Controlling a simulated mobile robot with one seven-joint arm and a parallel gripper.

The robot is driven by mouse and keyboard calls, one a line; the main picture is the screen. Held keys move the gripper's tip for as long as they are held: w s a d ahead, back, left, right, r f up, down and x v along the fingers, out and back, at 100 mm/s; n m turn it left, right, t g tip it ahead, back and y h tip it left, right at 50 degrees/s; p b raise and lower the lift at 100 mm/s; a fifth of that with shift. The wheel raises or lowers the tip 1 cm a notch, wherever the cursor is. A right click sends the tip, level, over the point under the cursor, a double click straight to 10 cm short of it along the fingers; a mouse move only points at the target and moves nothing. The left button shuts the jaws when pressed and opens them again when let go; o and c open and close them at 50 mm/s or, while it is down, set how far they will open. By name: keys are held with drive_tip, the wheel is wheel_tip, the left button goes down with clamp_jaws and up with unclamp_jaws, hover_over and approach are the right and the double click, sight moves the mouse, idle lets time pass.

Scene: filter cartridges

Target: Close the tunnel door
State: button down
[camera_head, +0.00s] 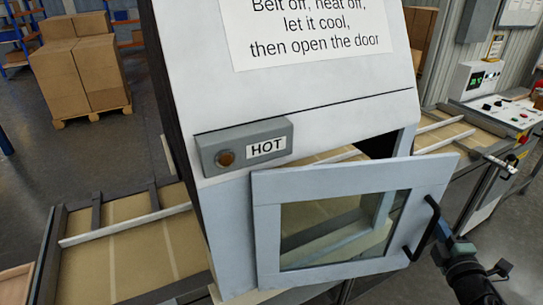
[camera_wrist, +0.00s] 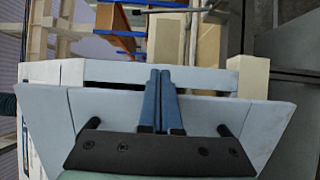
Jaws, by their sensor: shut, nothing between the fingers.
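The tunnel door (camera_head: 266,225) is a pale grey frame with a glass window (camera_head: 335,228). It stands ajar on the front of the white tunnel housing (camera_head: 170,60), with an opening visible above its right part. A black bar handle (camera_head: 424,232) is on its right side. My gripper (camera_head: 441,232) is at the door's right edge, beside the handle. In the wrist view its two blue fingers (camera_wrist: 161,98) are pressed together, empty, over the pale door panel (camera_wrist: 270,115). I cannot tell whether they touch the door. The handle is mostly hidden there, with dark ends showing.
A lamp box marked HOT (camera_head: 245,146) is on the housing. A belt conveyor (camera_head: 125,235) runs out to the left and another stretch (camera_head: 440,132) to the right. A control panel (camera_head: 500,110) stands at the right. Cartons (camera_head: 85,70) on a pallet are at the back left.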

drive_tip(key=shift+w+a+b, duration=0.3)
drive_tip(key=shift+w+b, duration=0.5)
drive_tip(key=shift+w, duration=0.1)
drive_tip(key=shift+w+a+b, duration=0.25)
drive_tip(key=shift+w+b, duration=0.5)
drive_tip(key=shift+w, duration=0.2)
drive_tip(key=shift+w+a+b, duration=0.3)
drive_tip(key=shift+w+b, duration=0.5)
drive_tip(key=shift+w, duration=0.1)
drive_tip(key=shift+r, duration=0.1)
